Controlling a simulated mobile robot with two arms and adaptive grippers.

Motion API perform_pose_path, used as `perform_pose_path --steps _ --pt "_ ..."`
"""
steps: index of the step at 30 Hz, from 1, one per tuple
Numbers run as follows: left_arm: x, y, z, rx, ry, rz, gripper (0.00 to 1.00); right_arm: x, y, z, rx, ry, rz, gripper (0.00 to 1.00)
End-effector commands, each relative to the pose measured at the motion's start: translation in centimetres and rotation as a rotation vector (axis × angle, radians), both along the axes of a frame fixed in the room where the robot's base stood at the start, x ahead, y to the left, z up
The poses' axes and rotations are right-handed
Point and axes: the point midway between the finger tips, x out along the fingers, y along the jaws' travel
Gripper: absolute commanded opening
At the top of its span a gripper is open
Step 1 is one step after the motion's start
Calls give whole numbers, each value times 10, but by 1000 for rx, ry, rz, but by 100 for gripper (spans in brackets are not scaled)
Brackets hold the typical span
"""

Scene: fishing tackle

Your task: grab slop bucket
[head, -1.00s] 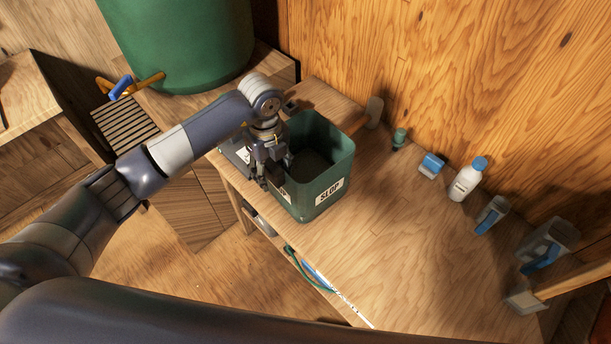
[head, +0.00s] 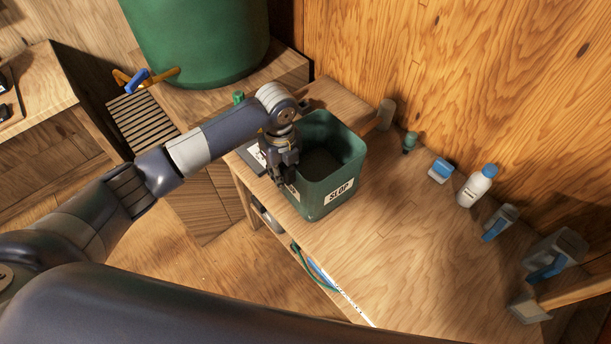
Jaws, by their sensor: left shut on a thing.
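The slop bucket (head: 326,202) is a dark green, open-topped square bucket with white "SLOP" labels. It stands upright on the wooden bench, near its left edge. My left gripper (head: 284,180) points down at the bucket's left side and is shut on its left rim or wall. The fingertips partly cover the label on that side. The inside of the bucket is dark and looks empty. My right gripper does not show.
A white bottle with a blue cap (head: 476,186), a small blue-and-white box (head: 440,170) and grey containers (head: 552,256) line the wall on the right. A big green barrel (head: 200,40) stands behind my arm. The bench front is clear.

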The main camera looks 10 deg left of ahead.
Motion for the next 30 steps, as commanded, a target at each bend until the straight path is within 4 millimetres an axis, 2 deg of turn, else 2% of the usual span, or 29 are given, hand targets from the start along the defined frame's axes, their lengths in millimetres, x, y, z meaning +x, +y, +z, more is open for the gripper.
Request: perform_pose_path --steps 10,25,30 --pt "-2 3 3 8 8 1 0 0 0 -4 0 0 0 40" --pt "0 1 35 4 0 0 0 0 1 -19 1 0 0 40" --pt "-11 -7 35 1 1 -2 0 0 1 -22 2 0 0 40"
